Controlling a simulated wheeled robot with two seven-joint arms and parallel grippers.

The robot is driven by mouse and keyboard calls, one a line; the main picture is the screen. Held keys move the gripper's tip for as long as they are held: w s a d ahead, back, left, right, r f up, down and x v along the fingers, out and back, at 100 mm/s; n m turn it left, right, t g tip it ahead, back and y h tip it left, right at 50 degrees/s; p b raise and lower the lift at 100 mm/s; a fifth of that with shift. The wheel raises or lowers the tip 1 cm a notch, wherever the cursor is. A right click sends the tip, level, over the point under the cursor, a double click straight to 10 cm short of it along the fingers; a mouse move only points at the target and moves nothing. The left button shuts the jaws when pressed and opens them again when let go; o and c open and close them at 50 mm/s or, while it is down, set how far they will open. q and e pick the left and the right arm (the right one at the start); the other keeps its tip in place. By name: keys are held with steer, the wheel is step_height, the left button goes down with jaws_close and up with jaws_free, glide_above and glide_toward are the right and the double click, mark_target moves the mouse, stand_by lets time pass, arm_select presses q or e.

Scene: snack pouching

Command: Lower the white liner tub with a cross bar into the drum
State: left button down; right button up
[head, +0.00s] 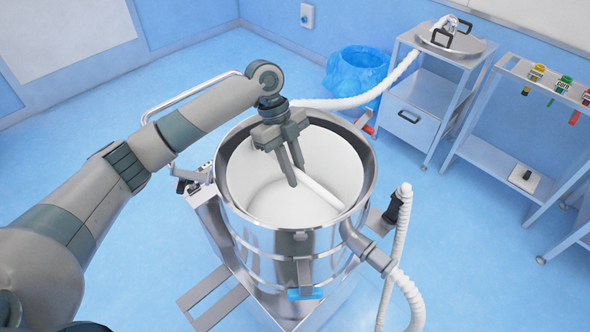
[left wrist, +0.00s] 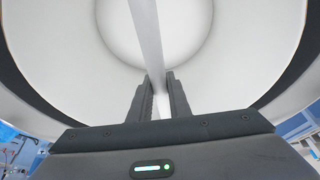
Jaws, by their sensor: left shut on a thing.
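The white liner tub (head: 335,155) sits inside the mouth of the steel drum (head: 270,240), with a dark band showing between its wall and the drum's rim. Whether it touches the bottom is hidden. Its white cross bar (head: 322,194) spans the opening. My left gripper (head: 293,178) reaches down into the tub from above and is shut on the bar. In the left wrist view, the bar (left wrist: 147,35) runs between the two fingers (left wrist: 161,92), with the white tub wall (left wrist: 245,60) around it. My right gripper is not in view.
A white hose (head: 345,102) passes behind the drum to a cart (head: 410,120) carrying a steel lid (head: 450,40). Another hose (head: 395,250) and a side pipe (head: 365,245) stand at the drum's right. A blue-lined bin (head: 358,68) stands behind.

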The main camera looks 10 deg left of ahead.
arm_select(q)
steer(key=c, duration=1.6)
jaws_free()
steer(key=shift+o, duration=0.2)
steer(key=shift+r, duration=0.15)
steer(key=shift+w+a+r+b, duration=0.25)
steer(key=shift+r+b, duration=0.1)
steer(key=shift+r, duration=0.25)
steer(key=b+v, duration=0.4)
steer(key=v, duration=1.1)
steer(key=shift+r, duration=0.4)
steer(key=shift+a, duration=0.15)
